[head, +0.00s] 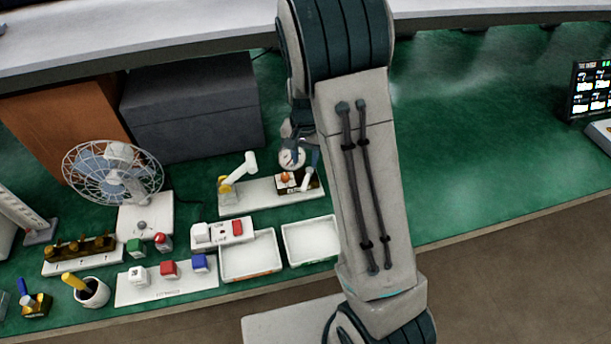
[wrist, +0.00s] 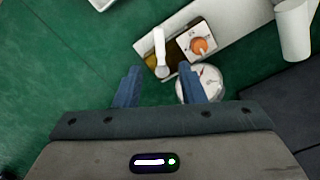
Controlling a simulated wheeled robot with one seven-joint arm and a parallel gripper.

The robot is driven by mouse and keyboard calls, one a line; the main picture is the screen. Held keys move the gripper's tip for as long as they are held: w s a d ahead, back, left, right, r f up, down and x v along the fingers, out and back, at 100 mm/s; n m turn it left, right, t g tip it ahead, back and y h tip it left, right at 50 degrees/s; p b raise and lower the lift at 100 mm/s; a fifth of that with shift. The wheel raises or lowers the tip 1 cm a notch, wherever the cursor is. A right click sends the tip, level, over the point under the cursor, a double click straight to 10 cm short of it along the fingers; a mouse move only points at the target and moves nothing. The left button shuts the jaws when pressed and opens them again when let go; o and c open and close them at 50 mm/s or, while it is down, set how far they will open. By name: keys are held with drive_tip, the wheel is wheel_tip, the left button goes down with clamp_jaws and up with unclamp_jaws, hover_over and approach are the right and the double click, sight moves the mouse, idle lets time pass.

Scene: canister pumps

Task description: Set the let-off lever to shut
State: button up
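The canister pump stands on a pale baseboard (head: 245,197) on the green bench. A white lever (wrist: 160,48), which looks like the let-off lever, shows in the wrist view by a dark and brass-coloured mount; it also shows in the head view (head: 307,179). Beside it is an orange knob (wrist: 200,46) on a white square plate. A round dial gauge (wrist: 207,82) is next to my right finger and partly hidden by it. My gripper (wrist: 160,80) is open and empty, its blue fingers apart, with the lever's round pivot end just beyond the gap. Any lever markings are unreadable.
A white pump handle (head: 240,167) stands at the baseboard's left end. White trays (head: 250,272), a switch block (head: 222,233) and a fan (head: 115,170) lie nearby. A dark grey box (head: 190,105) stands behind. Green bench right of my arm is mostly clear.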

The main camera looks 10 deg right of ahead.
sight(305, 182)
wheel_tip(305, 182, down, 9)
drive_tip(key=shift+r+p, duration=0.1)
drive_tip(key=shift+p, duration=0.4)
clamp_jaws()
